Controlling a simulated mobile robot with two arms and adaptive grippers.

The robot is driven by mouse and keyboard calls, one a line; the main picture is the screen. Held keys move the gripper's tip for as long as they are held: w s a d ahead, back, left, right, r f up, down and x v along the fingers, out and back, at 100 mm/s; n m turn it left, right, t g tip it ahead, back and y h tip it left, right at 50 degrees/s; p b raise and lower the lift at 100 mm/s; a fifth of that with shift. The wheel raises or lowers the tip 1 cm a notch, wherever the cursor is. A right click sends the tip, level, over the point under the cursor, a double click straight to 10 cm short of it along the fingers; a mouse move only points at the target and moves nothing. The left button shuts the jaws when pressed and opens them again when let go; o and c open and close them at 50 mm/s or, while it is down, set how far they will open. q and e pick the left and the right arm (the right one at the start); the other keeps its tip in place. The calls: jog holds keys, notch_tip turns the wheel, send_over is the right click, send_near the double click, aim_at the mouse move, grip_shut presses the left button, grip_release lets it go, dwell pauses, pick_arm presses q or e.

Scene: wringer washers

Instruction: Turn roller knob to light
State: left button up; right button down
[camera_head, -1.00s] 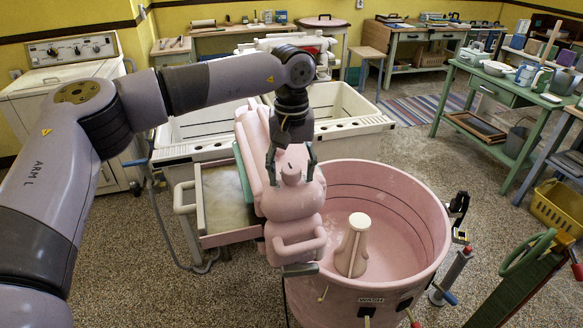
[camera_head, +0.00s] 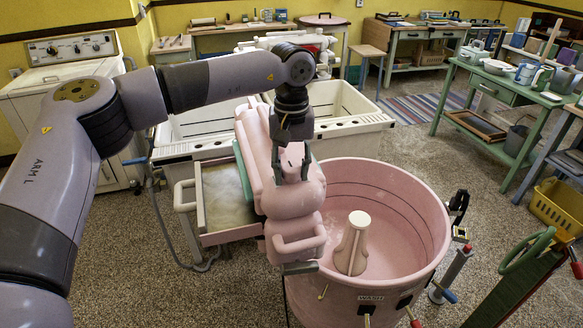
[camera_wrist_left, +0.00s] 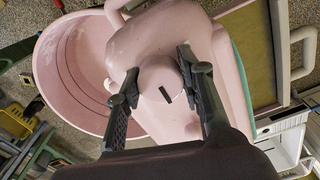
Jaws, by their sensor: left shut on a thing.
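The pink wringer head (camera_head: 292,204) stands over the edge of the pink wash tub (camera_head: 398,290). The roller knob (camera_wrist_left: 160,82) is a round pink knob with a dark mark on top, seen from above in the left wrist view. My left gripper (camera_head: 291,175) points down onto the top of the wringer head, and it also shows in the left wrist view (camera_wrist_left: 162,84) with one finger on each side of the knob. It is shut on the knob. In the head view the fingers largely hide the knob. My right gripper is not clearly seen.
A pale agitator (camera_head: 353,243) stands inside the tub. Double cream rinse tubs (camera_head: 350,122) are behind the wringer. A green table (camera_head: 495,86) with pots is at the right, and a yellow basket (camera_head: 560,208) is on the floor. Speckled floor lies open at the lower left.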

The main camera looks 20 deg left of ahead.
pick_arm(q)
jog(key=shift+n, duration=0.3)
jog(key=n+b, duration=0.1)
jog(key=n, duration=0.2)
jog(key=n+b, duration=0.1)
jog(key=n, duration=0.3)
jog(key=shift+d+n, duration=0.1)
jog(key=shift+n, duration=0.3)
jog(key=n+b, duration=0.1)
jog(key=n, duration=0.3)
jog(key=shift+w+n, duration=0.1)
jog(key=shift+n, duration=0.2)
jog(key=n, duration=0.4)
jog(key=shift+r+n+b, duration=0.1)
jog(key=shift+n+b, duration=0.2)
jog(key=shift+n, duration=0.1)
jog(key=o, duration=1.2)
jog(key=shift+c, duration=0.2)
